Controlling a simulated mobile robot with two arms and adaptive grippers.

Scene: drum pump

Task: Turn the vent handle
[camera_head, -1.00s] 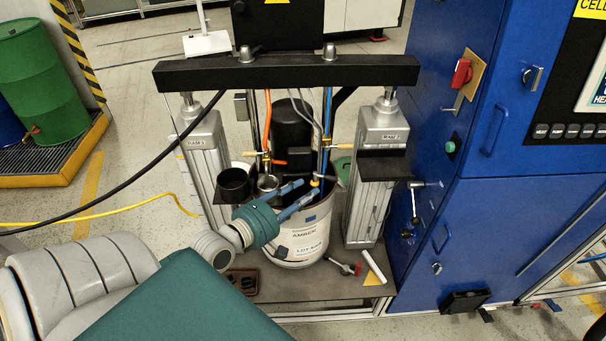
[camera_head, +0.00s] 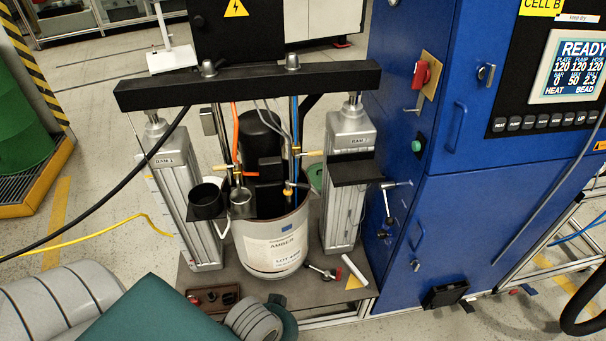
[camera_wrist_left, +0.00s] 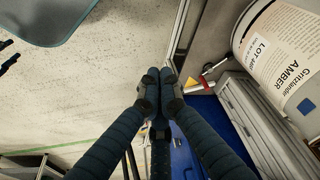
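The drum pump's white drum (camera_head: 272,245), labelled AMBER, stands between two grey rams in the head view. Hoses and small brass fittings (camera_head: 288,190) sit at its top. I cannot tell for sure which part is the vent handle. A loose red-ended tool (camera_head: 325,272) lies on the base plate in front of the drum; it also shows in the left wrist view (camera_wrist_left: 195,86). My left gripper (camera_wrist_left: 159,82) has its fingertips together, with nothing seen between them, beside the plate's edge. In the head view its fingers are hidden below the picture. My right gripper is out of view.
A black crossbar (camera_head: 250,84) spans the rams. A black cup (camera_head: 206,202) sits left of the drum. A brown tray (camera_head: 212,298) and white roll (camera_head: 354,271) lie on the plate. A blue cabinet (camera_head: 400,240) with a red switch (camera_head: 421,74) stands right. Black and yellow hoses cross at left.

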